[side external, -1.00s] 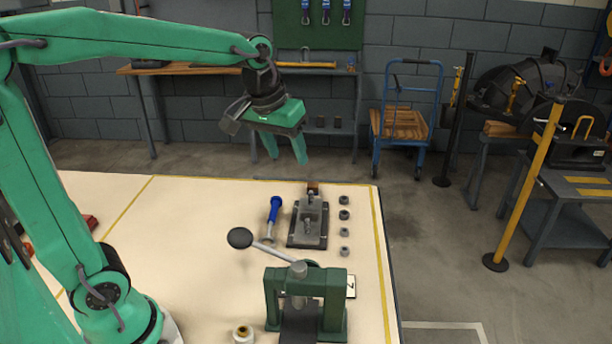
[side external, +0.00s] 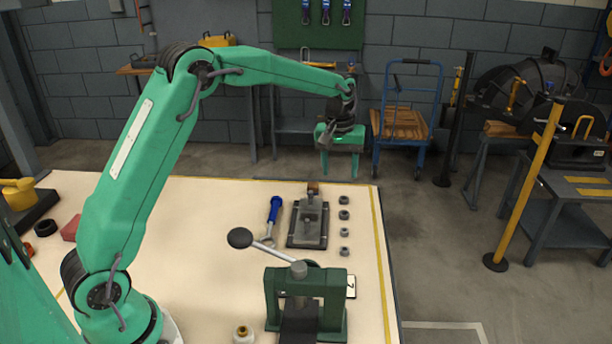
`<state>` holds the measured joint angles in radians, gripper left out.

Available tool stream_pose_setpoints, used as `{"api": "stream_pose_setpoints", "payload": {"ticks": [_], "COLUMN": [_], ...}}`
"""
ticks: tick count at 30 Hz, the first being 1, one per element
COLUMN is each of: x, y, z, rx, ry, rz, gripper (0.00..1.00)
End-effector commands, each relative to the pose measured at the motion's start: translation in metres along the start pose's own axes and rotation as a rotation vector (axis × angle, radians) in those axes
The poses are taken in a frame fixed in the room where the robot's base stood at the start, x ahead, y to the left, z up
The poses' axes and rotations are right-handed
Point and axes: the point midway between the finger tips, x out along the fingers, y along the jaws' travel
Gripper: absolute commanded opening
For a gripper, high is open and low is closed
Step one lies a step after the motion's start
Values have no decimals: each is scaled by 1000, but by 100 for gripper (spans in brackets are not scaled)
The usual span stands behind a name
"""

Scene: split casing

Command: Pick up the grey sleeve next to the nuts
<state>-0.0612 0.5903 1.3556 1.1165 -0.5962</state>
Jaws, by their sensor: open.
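Several small dark grey rings stand in a column on the right of the table, beside the yellow line. The nearest ring (side external: 344,251) looks a little lighter than the farthest one (side external: 344,200). At this size I cannot tell for sure which is the sleeve and which are nuts. My gripper (side external: 340,168) is open and empty, pointing down. It hangs in the air and appears in the picture above the far end of the column, clear of the rings.
Left of the rings is a grey casing on a dark plate (side external: 293,238), then a blue-handled tool (side external: 274,208). A green press (side external: 334,290) with a ball-ended lever stands in front. A small spool (side external: 243,333) is near the front. The table's left-middle is clear.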

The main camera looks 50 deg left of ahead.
Motion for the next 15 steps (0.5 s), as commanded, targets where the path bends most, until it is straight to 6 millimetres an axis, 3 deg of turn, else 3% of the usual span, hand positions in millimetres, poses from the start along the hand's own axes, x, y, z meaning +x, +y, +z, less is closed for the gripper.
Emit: {"api": "stream_pose_setpoints", "payload": {"ticks": [3,9,15], "x": [28,63,79], "y": [6,11,13], "z": [-13,-28,-33], "rx": [-42,-100,-127], "ry": [-24,-51,-62], "rz": [-17,-39,-48], "gripper": [53,53,53]}}
